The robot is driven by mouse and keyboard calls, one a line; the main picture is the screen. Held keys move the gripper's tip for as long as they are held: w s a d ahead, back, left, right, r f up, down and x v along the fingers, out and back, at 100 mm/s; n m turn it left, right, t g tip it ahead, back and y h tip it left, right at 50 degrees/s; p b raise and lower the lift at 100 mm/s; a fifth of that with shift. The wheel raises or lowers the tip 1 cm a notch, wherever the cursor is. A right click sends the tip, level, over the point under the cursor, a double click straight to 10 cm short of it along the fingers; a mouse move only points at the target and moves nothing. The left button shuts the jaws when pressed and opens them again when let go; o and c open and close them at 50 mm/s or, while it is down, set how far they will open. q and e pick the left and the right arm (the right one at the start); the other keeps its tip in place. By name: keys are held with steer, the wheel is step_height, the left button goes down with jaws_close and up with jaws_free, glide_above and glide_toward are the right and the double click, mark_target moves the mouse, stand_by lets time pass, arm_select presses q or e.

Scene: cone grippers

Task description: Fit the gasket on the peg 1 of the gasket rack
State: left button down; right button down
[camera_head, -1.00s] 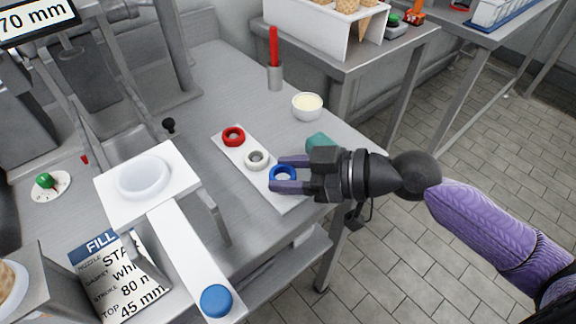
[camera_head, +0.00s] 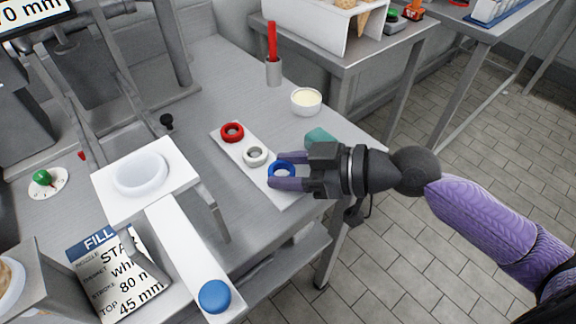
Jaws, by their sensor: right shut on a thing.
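The gasket rack (camera_head: 226,148) is a long white plate lying on the grey table. A red gasket (camera_head: 232,132) sits at its far end and a white gasket (camera_head: 255,156) in the middle. A blue gasket (camera_head: 281,168) is at the near end, between the fingers of my right gripper (camera_head: 277,171). My right gripper comes in from the right and is shut on the blue gasket. Its fingers partly cover that gasket and the rack's near end. I cannot tell whether the gasket touches the rack. Peg numbers are not readable. My left gripper is not in view.
A white bowl (camera_head: 306,101) and a grey cup with a red stick (camera_head: 273,72) stand behind the rack. A teal object (camera_head: 318,138) lies beside my gripper. A white stand with a round dish (camera_head: 141,173), a blue knob (camera_head: 214,296) and a printed card (camera_head: 120,277) are at left.

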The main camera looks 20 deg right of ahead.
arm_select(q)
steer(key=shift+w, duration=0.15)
arm_select(e)
steer(key=shift+f+b, duration=0.4)
steer(key=shift+f, duration=0.05)
steer(key=shift+f+b, duration=0.55)
steer(key=shift+f, duration=0.05)
steer(key=c, duration=0.5)
jaws_free()
steer(key=shift+c, duration=0.2)
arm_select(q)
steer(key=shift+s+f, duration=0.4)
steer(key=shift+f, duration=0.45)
arm_select(e)
steer(key=o, duration=0.4)
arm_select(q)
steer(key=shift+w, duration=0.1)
arm_select(e)
steer(key=shift+o, duration=0.2)
